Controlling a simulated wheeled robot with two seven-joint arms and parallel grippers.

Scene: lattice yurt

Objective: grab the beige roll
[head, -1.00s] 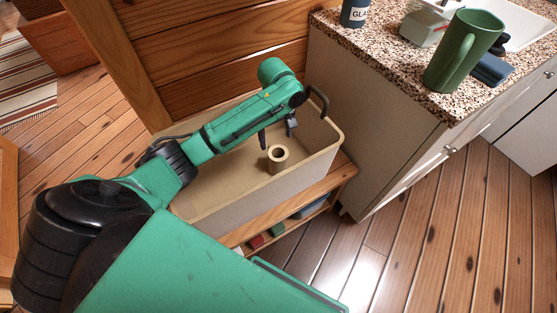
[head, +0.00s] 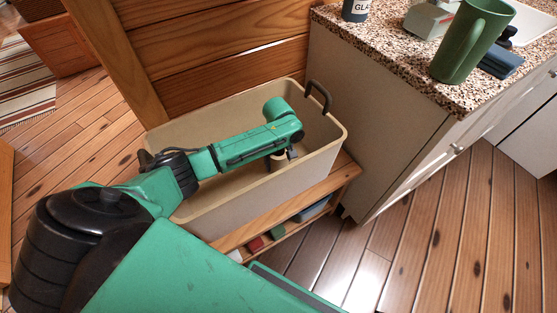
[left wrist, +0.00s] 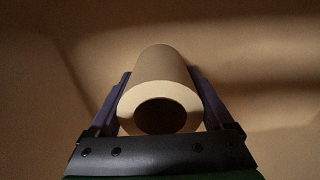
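The beige roll (head: 278,162) stands in the beige bin (head: 225,208), mostly hidden behind my left gripper in the head view. In the left wrist view, the roll (left wrist: 160,95) lies between the two fingers, with its hollow end facing the camera. My left gripper (left wrist: 160,88) has one finger close along each side of the roll. I cannot tell whether the fingers press on it. In the head view, the left gripper (head: 284,157) is low inside the bin. My right gripper is not in view.
The bin has dark handles (head: 319,95) and stands on a wooden shelf (head: 345,180). A speckled counter (head: 395,60) at right holds a green mug (head: 468,45). A plank wall stands behind the bin. The bin floor around the roll looks bare.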

